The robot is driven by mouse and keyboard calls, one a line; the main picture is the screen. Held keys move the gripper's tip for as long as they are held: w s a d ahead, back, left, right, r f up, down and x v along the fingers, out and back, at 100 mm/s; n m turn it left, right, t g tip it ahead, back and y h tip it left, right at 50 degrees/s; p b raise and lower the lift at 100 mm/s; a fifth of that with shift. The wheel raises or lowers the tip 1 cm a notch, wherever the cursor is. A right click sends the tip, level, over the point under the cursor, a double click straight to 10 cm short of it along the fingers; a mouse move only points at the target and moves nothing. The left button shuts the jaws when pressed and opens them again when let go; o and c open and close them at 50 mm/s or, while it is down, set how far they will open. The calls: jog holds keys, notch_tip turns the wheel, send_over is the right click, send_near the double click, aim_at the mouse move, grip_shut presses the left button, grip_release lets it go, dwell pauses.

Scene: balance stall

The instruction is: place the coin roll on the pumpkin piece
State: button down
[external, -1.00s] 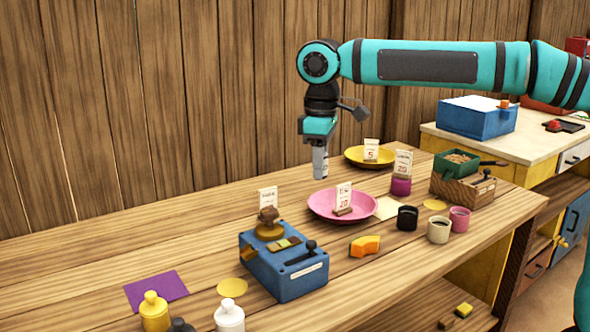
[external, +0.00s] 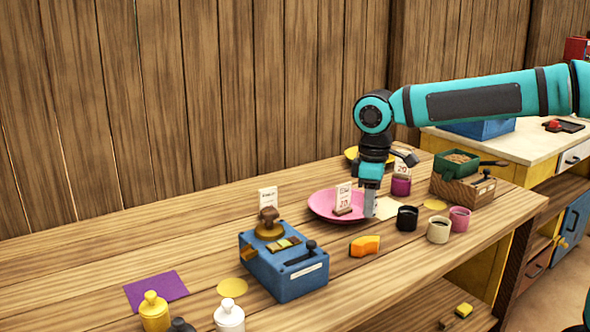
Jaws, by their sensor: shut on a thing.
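The pumpkin piece (external: 365,245) is an orange wedge lying on the wooden counter, in front of the pink plate. My gripper (external: 369,212) points straight down at the plate's right edge, behind and above the pumpkin piece and apart from it. It is shut on a small grey thing, which I take for the coin roll. That thing is hard to tell from the grey fingers at this size. No other coin roll is clear in view.
The pink plate (external: 322,206) holds a price card. Black (external: 407,218), cream (external: 439,231) and pink (external: 460,219) cups stand to the right. A blue scale box (external: 290,270) stands front left. The counter between the scale and pumpkin piece is clear.

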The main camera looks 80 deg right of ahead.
aim_at(366, 240)
jog(key=shift+f, duration=3.25)
jog(key=shift+f, duration=0.15)
jog(key=c, duration=1.1)
grip_release()
jog(key=shift+c, duration=0.2)
notch_tip(366, 240, up, 12)
jog(key=shift+r, duration=0.15)
jog(key=s+a+r+t, duration=0.4)
jog(key=s+a+t, duration=0.1)
jog(key=s, duration=0.2)
jog(key=s+a+r+t, duration=0.4)
jog(key=s+a+t, duration=0.1)
jog(key=s+t, duration=0.1)
jog(key=s+a+r+n+t, duration=0.1)
jog(key=s+a+r+t, duration=0.3)
jog(key=s, duration=0.5)
jog(key=shift+a+r+t, duration=0.3)
jog(key=shift+a+t, duration=0.45)
jog(key=shift+t, duration=0.45)
